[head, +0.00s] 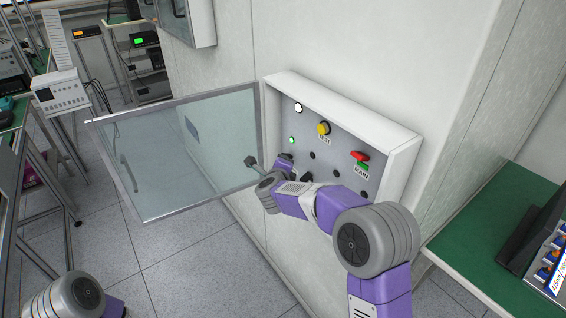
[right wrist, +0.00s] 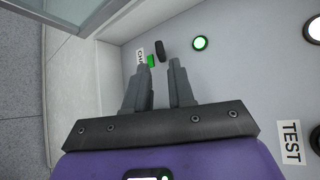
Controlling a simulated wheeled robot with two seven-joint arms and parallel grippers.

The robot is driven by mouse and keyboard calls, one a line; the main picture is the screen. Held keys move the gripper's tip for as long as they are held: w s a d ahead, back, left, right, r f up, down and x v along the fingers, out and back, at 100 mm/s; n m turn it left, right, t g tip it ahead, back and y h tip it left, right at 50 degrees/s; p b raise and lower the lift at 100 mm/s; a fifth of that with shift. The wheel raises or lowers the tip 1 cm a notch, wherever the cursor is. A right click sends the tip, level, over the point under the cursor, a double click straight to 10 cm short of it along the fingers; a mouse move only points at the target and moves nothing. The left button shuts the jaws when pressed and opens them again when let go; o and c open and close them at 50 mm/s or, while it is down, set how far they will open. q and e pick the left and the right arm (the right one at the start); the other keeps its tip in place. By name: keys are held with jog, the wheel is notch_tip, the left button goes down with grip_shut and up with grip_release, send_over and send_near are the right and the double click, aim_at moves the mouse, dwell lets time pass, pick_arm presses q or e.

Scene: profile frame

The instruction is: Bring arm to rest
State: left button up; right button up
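My right arm (head: 300,200) reaches from the lower right to the control box (head: 405,150) on the wall. In the right wrist view, my right gripper (right wrist: 164,66) has its two fingers apart with nothing held between them. A black switch (right wrist: 160,49) lies just beyond the fingertips, beside a green piece (right wrist: 151,61) and a partly covered label (right wrist: 139,54). I cannot tell whether a finger touches the switch. In the head view the right fingers are hard to make out. Only a link of my left arm (head: 75,296) shows at the lower left; its gripper is out of view.
The box's glass door (head: 180,150) stands open to the left, close to my right wrist. The panel has a lit white lamp (head: 298,107), a green lamp (head: 291,140), a yellow TEST button (head: 323,128) and a red MAIN switch (head: 360,155). A green-topped table (head: 480,225) stands right.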

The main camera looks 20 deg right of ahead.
jog(key=shift+s+a, duration=0.1)
jog(key=shift+s, duration=0.1)
dwell(0.3)
jog(key=s+a+f+n+g+y+b, duration=0.15)
jog(key=s+f+n, duration=0.35)
jog(key=f, duration=0.5)
jog(key=s+a+f+n+g+y, duration=0.15)
jog(key=s+f+n, duration=0.3)
jog(key=f, duration=0.55)
jog(key=s+f+n+g+y, duration=0.25)
jog(key=s+f+n, duration=0.25)
jog(key=f, duration=0.5)
jog(key=s+a+f+n+g+y, duration=0.2)
jog(key=s+a+f+n+g, duration=0.1)
jog(key=s, duration=0.9)
jog(key=s+a+f+n+g+y+b, duration=0.1)
jog(key=s+a+f+n+g, duration=0.2)
jog(key=s, duration=1)
notch_tip(320, 180, down, 5)
jog(key=n+g, duration=0.1)
jog(key=n, duration=0.2)
jog(key=shift+s+a+f+y, duration=0.15)
jog(key=shift+a+y, duration=0.1)
jog(key=shift+y, duration=0.1)
